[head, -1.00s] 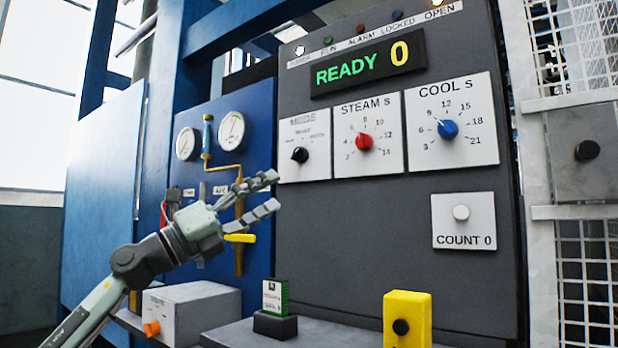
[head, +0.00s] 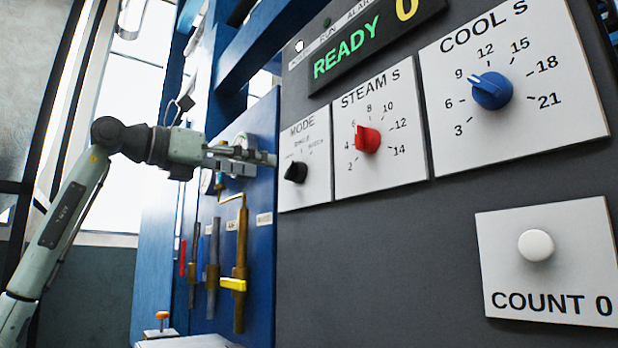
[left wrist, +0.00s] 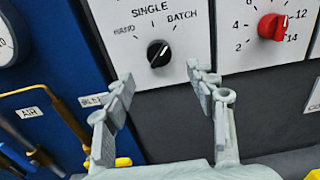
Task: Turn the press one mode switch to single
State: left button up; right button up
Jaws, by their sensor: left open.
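The mode switch is a black knob (head: 296,172) on the white MODE plate (head: 310,194), left of the red steam dial. In the left wrist view, the knob (left wrist: 158,54) has HAND at its left, SINGLE above and BATCH at upper right. Its white mark appears to slant to the upper right, toward BATCH. My left gripper (head: 268,157) is just left of the knob in the head view, at about plate height. In the left wrist view, my left gripper (left wrist: 160,78) is open and empty, its fingers spread either side below the knob, apparently not touching it. My right gripper is not seen.
The red steam dial (head: 367,139) and blue cool dial (head: 491,91) sit to the right on the same panel. A white count button (head: 536,245) is lower right. Pipes with a yellow handle (head: 233,284) stand on the blue panel at left. The grey panel below the dials is bare.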

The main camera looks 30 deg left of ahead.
aim_at(288, 171)
pick_arm(q)
jog(key=x, duration=0.6)
jog(key=shift+w+r+p, duration=0.1)
jog(key=shift+w+p, duration=0.15)
jog(key=shift+p, duration=0.15)
jog(key=shift+w+d, duration=0.25)
jog(key=shift+w, duration=0.15)
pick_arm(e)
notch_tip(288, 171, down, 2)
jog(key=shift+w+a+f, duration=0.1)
pick_arm(q)
jog(key=shift+c, duration=0.3)
jog(key=c, duration=1)
jog(key=shift+c, duration=0.5)
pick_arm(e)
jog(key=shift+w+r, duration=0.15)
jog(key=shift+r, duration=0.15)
